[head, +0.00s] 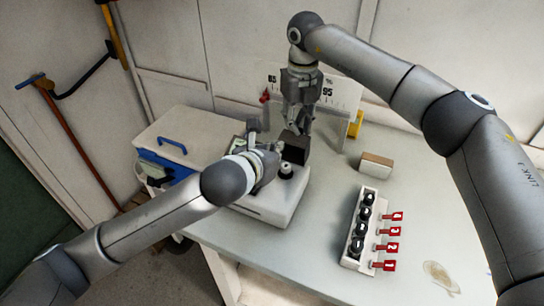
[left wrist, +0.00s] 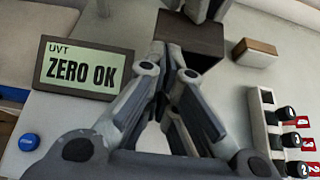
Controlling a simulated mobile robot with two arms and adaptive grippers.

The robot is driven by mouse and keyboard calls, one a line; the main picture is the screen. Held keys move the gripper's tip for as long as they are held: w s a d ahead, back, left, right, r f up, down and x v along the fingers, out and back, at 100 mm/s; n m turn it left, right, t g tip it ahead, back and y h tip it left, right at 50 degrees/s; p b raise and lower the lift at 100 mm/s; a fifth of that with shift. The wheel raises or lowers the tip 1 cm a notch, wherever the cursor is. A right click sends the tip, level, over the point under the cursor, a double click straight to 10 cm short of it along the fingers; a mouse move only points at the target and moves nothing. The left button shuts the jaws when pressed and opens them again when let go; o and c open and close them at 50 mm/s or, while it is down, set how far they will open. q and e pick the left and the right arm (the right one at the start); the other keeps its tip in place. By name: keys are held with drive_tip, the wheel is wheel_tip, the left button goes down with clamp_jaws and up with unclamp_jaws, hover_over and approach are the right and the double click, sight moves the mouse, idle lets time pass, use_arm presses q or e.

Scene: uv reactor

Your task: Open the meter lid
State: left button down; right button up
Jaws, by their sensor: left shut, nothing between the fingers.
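A white case with a blue handle (head: 172,145) is left of the meter. A small tan-and-white block (head: 376,165) and a rack (head: 355,250) of black-capped vials with red numbered tags are to the right. A chart panel (head: 345,97) stands behind. The bench's right side is mostly clear.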

drive_tip(key=shift+o, duration=0.3)
drive_tip(key=shift+s+f+g, duration=0.2)
drive_tip(key=shift+f+g, duration=0.1)
drive_tip(key=shift+f, duration=0.7)
drive_tip(key=shift+d+r, duration=0.15)
drive_tip(key=shift+r, duration=0.1)
